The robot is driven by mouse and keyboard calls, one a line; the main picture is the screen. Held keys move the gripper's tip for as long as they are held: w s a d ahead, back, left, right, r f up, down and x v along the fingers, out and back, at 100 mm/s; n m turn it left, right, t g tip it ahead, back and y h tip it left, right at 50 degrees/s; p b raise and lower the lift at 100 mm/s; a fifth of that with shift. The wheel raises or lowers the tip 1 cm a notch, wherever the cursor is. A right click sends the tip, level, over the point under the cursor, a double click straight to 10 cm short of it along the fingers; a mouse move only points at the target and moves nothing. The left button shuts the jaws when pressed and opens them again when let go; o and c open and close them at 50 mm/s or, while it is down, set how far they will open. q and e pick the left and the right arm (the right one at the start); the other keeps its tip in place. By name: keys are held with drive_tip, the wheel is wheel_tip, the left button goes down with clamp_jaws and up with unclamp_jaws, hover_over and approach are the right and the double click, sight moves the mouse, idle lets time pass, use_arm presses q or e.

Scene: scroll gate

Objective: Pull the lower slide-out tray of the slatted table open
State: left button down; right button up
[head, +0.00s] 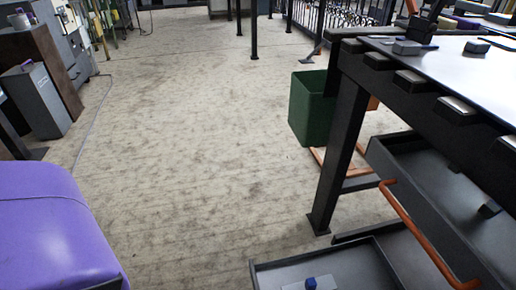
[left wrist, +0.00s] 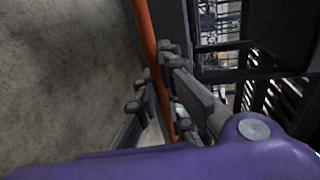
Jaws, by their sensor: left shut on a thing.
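The slatted table (head: 345,135) stands at the right in the head view. Its lower slide-out tray (head: 370,262) shows at the bottom edge, reaching out past the table leg, with a small blue-topped thing (head: 311,283) in it. Its front is cut off by the picture. The tray above it (head: 430,195) has an orange bar handle (head: 412,232), with no gripper on it in view. In the left wrist view my left gripper (left wrist: 158,72) is shut on an orange bar handle (left wrist: 144,25); which tray it belongs to cannot be told there. My right gripper is not in view.
A green bin (head: 312,108) stands beyond the table leg. Grey and brown cabinets (head: 38,100) stand at the far left. The pale floor (head: 190,130) between them is clear. A purple part of mine fills the lower left.

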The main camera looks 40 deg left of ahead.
use_arm(q)
drive_tip(key=c, duration=1.8)
unclamp_jaws()
drive_tip(key=shift+c, duration=0.2)
drive_tip(key=shift+s+a, duration=0.1)
drive_tip(key=v, duration=1.2)
